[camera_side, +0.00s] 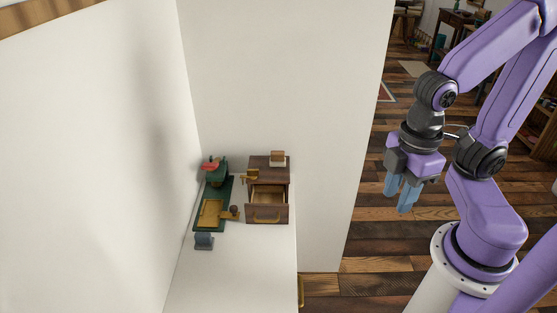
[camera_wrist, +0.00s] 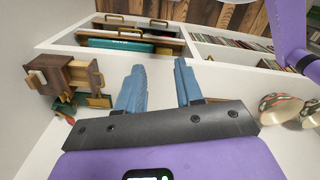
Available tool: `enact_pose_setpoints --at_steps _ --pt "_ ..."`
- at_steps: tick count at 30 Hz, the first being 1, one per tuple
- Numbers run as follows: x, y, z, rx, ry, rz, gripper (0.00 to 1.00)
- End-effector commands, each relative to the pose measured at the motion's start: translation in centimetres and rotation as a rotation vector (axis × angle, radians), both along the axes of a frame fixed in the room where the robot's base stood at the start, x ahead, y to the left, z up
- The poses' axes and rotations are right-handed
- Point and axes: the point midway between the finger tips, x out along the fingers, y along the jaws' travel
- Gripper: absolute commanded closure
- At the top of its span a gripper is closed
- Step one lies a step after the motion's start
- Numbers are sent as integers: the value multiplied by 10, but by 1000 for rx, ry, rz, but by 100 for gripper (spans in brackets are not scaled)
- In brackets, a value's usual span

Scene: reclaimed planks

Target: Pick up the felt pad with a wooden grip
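A small block with a wooden upper part and a pale lower part, which looks like the felt pad with a wooden grip (camera_side: 278,158), sits on top of a small wooden cabinet (camera_side: 283,174). In the wrist view the pad (camera_wrist: 36,78) shows at the far left against the cabinet (camera_wrist: 56,70). My gripper (camera_side: 398,199) has blue fingers and hangs over the floor, well right of the white surface and far from the pad. In the wrist view my gripper (camera_wrist: 159,65) is open, with nothing between its fingers.
The cabinet's drawer (camera_side: 267,200) is pulled open. A green and brass device (camera_side: 211,213) with a red-topped part stands left of it, and a blue-grey item (camera_side: 204,241) lies in front. White walls (camera_side: 280,80) rise behind. The white surface's front (camera_side: 230,280) is clear.

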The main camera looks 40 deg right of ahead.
Motion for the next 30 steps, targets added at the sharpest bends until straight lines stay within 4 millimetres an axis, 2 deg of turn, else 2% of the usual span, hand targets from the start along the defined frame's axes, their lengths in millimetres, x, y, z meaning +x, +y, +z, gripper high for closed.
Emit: enact_pose_setpoints --at_steps 14,15,17,18,19,27,30 --pt "0 0 0 0 0 0 64" --pt "0 0 0 0 0 0 58" --pt "0 0 0 0 0 0 38" --pt "0 0 0 0 0 0 25" --pt "0 0 0 0 0 0 19" --pt "0 0 0 1 0 -2 19" --pt "4 9 -2 22 9 -24 19"
